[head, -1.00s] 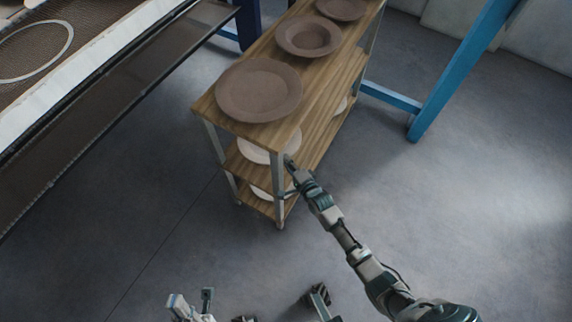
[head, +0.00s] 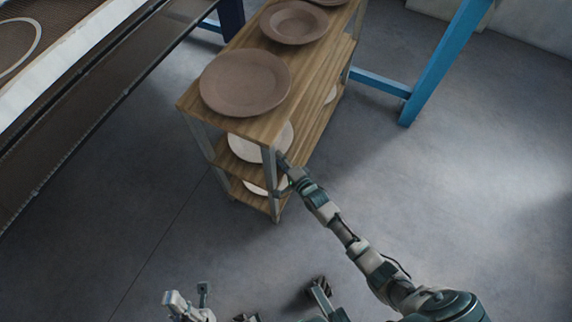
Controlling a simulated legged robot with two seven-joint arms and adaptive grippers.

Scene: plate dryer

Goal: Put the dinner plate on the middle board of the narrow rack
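The narrow rack (head: 190,104) has three wooden boards on metal posts. A pale plate (head: 246,148) lies on the middle board (head: 224,161) at the near end, partly hidden by the top board and a post. It seems to be the dinner plate. My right gripper (head: 281,160) is at the near right post, close to this plate's right edge; its fingers are too small and partly hidden to tell whether they touch the plate. My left gripper (head: 189,299) is low at the bottom edge, away from the rack, and no plate shows in it.
A large brown plate (head: 245,83) and a smaller brown one (head: 294,22) lie on the top board. Another pale plate (head: 256,188) is on the bottom board. A dark conveyor (head: 75,135) runs at left; a blue frame (head: 441,65) stands at right. The floor between is clear.

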